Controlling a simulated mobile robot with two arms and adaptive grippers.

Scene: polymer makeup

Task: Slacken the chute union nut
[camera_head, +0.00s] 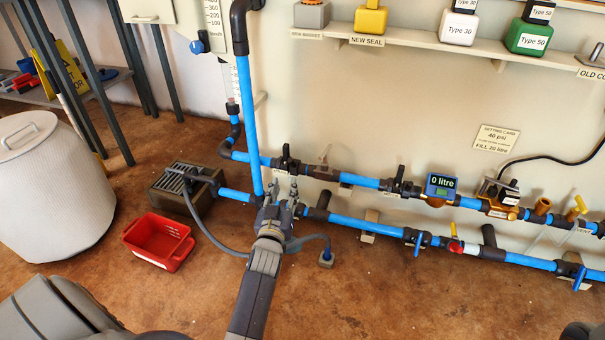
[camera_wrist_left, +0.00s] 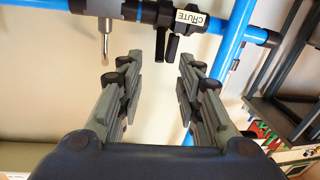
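The black chute union (camera_wrist_left: 187,18), with a white CHUTE label, sits on the blue pipe at the top of the left wrist view. Two dark lugs of its nut (camera_wrist_left: 168,45) stick out toward the space between my fingers. In the head view the black fitting with upright lugs (camera_head: 287,161) on the upper pipe looks like the same union. My left gripper (camera_wrist_left: 156,66) is open and empty, its fingers spread, short of the lugs and apart from them. In the head view the left gripper (camera_head: 281,198) is just below this fitting. My right gripper is not in view.
A vertical blue pipe (camera_head: 247,115) stands close left of the union, and a metal lever (camera_head: 325,158) is close right. The lower blue pipe (camera_head: 365,225) runs behind my gripper. A red crate (camera_head: 137,240) and a drain box (camera_head: 170,197) are on the floor at left.

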